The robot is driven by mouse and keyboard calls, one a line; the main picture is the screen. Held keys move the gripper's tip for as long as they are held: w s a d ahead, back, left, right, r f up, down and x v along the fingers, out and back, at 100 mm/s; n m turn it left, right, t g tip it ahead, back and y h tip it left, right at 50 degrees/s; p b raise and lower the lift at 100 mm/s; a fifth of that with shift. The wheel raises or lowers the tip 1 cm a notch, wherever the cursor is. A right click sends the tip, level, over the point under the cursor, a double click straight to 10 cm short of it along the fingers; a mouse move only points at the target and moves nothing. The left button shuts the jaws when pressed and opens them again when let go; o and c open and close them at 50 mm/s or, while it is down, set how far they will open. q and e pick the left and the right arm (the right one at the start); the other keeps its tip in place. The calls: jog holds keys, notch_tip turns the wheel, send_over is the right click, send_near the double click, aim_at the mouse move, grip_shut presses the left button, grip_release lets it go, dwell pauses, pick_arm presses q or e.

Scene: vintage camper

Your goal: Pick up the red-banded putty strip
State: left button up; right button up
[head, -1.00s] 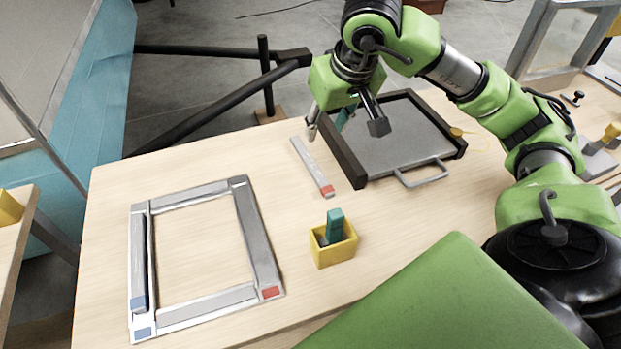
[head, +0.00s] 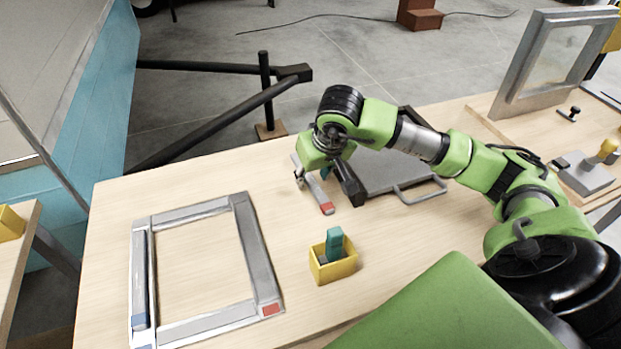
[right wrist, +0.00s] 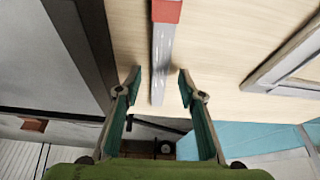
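The red-banded putty strip (head: 318,190) is a thin grey bar with a red end, lying on the wooden table left of the dark tray. My right gripper (head: 328,188) is over it, fingers open and pointing down, hiding part of the strip. In the right wrist view the strip (right wrist: 161,60) runs lengthwise between the two spread teal-padded fingertips of that gripper (right wrist: 160,85), with a gap on each side. Its red end (right wrist: 166,11) is at the top edge. My left gripper is not in view.
A grey frame (head: 258,245) with red and blue end marks lies at the table's left. A yellow box (head: 338,267) holding a teal item stands near the front. The grey tray (head: 385,170) with its handle is right of the strip. Bare table lies between frame and strip.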

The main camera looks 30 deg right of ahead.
aim_at(313, 182)
jog(key=shift+w+f, duration=0.2)
jog(key=shift+f, duration=0.35)
grip_shut()
jog(key=shift+r, duration=0.1)
notch_tip(313, 182, up, 10)
jog(key=shift+b, duration=0.4)
